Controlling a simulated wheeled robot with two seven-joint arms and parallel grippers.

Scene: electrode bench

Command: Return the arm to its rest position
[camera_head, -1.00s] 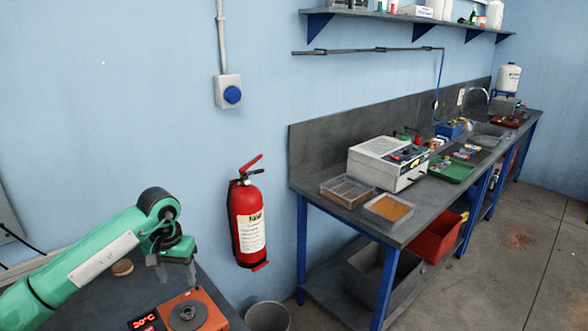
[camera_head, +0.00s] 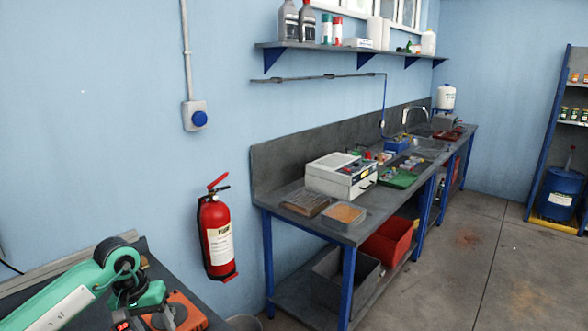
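My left arm, green with a pale label, comes in at the lower left. Its gripper (camera_head: 141,305) points down beside and partly in front of an orange hotplate-like device (camera_head: 184,312) on a dark bench (camera_head: 208,292). The fingertips are small and overlap the device, so I cannot tell whether they are open or shut, or whether they touch it. My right arm and gripper are out of view.
A red fire extinguisher (camera_head: 217,235) hangs on the wall right of my arm. A long blue-legged workbench (camera_head: 345,232) carries a white instrument (camera_head: 341,176) and trays. A blue drum (camera_head: 559,194) stands at far right. The floor (camera_head: 455,285) at right is clear.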

